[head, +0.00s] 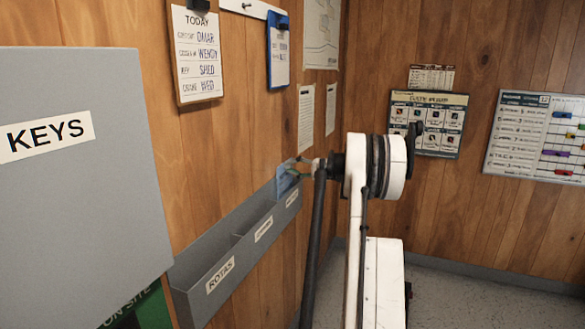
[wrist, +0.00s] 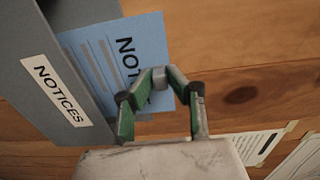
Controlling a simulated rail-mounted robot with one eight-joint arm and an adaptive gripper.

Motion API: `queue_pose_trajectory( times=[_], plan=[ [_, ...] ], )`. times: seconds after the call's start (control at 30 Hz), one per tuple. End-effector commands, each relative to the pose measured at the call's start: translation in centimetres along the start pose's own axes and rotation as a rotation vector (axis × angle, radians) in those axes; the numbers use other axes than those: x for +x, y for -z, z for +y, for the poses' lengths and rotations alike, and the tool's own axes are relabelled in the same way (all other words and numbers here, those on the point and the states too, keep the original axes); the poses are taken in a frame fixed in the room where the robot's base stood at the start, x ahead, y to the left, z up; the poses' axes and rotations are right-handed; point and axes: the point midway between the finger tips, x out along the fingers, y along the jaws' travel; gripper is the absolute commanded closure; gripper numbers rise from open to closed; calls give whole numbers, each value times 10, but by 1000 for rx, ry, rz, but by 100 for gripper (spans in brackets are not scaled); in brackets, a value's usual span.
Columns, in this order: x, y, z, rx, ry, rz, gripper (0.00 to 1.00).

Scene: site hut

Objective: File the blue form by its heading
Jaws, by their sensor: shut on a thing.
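The blue form (wrist: 90,50) is in my gripper (wrist: 160,80), pinched near one edge. Its heading begins "NOT"; the fingers hide the rest. The form also shows in the head view (head: 286,181), small, at the far end of the grey wall rack (head: 215,280). In the wrist view its far edge meets the rim of the compartment labelled NOTICES (wrist: 58,90) and seems to run behind the front wall. How deep it sits I cannot tell. In the head view my gripper (head: 301,168) is just above the rack's far end.
The rack's nearest compartment is labelled ROTAS (head: 220,275); the middle label (head: 263,229) is too small to read. A grey KEYS box (head: 80,190) juts out at left. A clipboard (head: 198,55) and a blue board (head: 278,52) hang above the rack.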

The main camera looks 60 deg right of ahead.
Motion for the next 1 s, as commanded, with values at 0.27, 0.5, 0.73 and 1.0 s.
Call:
queue_pose_trajectory(
  times=[0.27, 0.5, 0.73, 1.0],
  plan=[
    [0, 0, 0, 0, 0, 0, 76],
    [0, 0, 0, 0, 0, 0, 63],
    [-7, 0, 0, 0, 0, 1, 63],
    [-53, 1, 0, 0, 0, 3, 63]
  ],
)
